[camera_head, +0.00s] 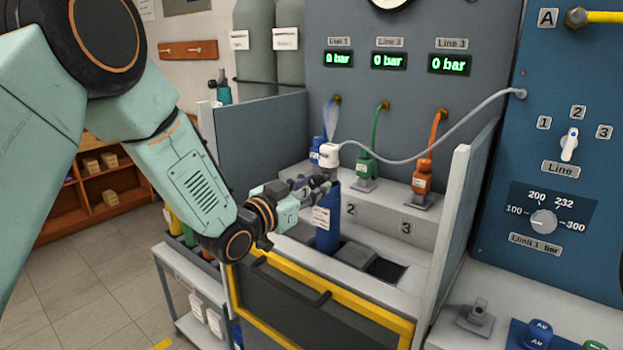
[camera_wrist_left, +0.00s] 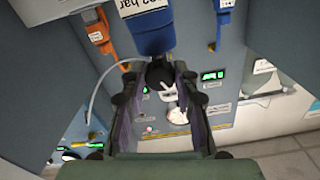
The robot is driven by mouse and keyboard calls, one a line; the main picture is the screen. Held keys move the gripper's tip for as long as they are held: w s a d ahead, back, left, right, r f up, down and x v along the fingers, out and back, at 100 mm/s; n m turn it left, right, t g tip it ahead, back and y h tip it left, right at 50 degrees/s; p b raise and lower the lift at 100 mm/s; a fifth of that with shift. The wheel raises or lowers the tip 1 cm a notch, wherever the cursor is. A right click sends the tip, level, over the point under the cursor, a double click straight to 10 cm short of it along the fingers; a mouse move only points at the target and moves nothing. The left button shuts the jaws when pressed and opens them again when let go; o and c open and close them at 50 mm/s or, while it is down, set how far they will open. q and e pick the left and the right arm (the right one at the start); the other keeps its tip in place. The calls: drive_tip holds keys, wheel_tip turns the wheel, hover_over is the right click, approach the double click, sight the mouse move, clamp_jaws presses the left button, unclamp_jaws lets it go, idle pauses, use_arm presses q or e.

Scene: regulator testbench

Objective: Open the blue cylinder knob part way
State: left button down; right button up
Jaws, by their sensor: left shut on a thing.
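The blue cylinder (camera_head: 328,235) stands upright in the bench bay, with a white label on its side. It also shows at the top of the left wrist view (camera_wrist_left: 152,38). My left gripper (camera_head: 320,186) reaches in from the left at the cylinder's top. In the left wrist view, its fingers (camera_wrist_left: 163,92) lie on either side of the black knob (camera_wrist_left: 160,74), which has a white mark, and are shut on it. The fingers hide the knob in the head view. My right gripper is not in view.
Green (camera_head: 365,166) and orange (camera_head: 422,174) regulators stand to the right. Grey side panels (camera_head: 455,225) flank the bay, and a yellow-framed drawer (camera_head: 300,305) is in front. The three displays read 0 bar.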

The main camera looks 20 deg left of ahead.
use_arm(q)
drive_tip(key=shift+r+n+p, duration=0.1)
drive_tip(key=shift+n+p, duration=0.6)
drive_tip(key=shift+n, duration=0.9)
drive_tip(key=c, duration=1)
unclamp_jaws()
drive_tip(key=v, duration=1.2)
